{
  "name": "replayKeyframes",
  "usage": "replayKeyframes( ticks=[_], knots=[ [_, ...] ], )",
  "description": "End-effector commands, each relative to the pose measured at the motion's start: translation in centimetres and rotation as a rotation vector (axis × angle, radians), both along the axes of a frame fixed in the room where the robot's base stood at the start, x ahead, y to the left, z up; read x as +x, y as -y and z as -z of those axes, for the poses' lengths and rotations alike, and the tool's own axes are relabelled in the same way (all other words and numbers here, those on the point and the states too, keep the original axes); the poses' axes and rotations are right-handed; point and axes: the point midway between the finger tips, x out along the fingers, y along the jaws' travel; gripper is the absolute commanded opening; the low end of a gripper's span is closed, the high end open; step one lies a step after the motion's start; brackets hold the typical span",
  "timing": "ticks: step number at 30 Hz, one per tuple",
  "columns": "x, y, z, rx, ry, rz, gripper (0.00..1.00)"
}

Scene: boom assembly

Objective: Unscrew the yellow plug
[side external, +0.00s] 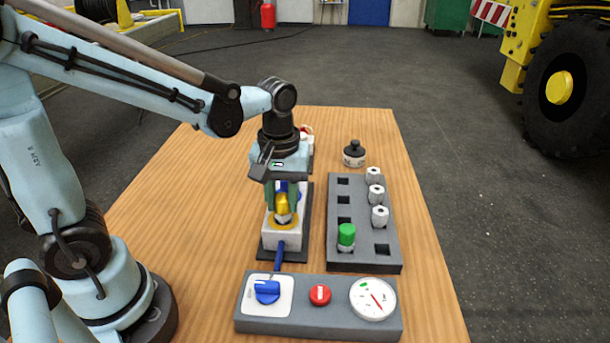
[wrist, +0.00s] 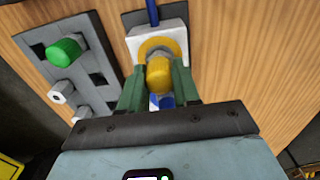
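The yellow plug (side external: 282,207) stands upright on a white block with a yellow ring (side external: 272,223) on its top. In the wrist view, the plug (wrist: 159,76) sits between the two green fingers of my gripper (wrist: 158,80). The fingers lie along both sides of the plug with no clear gap, so my gripper (side external: 282,200) looks shut on it. The fingers and wrist hide part of the plug.
A grey rack (side external: 337,255) to the right holds a green-capped plug (side external: 346,235) and several white nuts, with empty square holes. A black-capped bottle (side external: 354,154) stands behind it. A control panel (side external: 336,322) with blue lever, red knob and gauge lies in front. The wooden table's left side is clear.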

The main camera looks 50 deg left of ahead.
Motion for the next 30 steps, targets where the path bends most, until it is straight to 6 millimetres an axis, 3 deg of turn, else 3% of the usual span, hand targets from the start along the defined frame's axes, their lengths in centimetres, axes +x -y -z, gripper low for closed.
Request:
replayKeyframes(
  ticks=[2,8,15,16,21,26,30],
  knots=[
    [0.00,0.00,0.00,0.000,0.000,0.000,0.00],
    [0.00,0.00,-0.01,0.000,0.000,-0.057,0.00],
    [0.00,0.00,-0.07,0.000,0.000,-0.351,0.00],
    [0.00,0.00,-0.06,0.000,0.000,-0.357,0.28],
    [0.00,0.00,-0.06,0.000,0.000,-0.350,0.02],
    [0.00,0.00,-0.06,0.000,0.000,-0.370,0.00],
    [0.00,0.00,-0.06,0.000,0.000,-0.510,0.00]
  ],
)
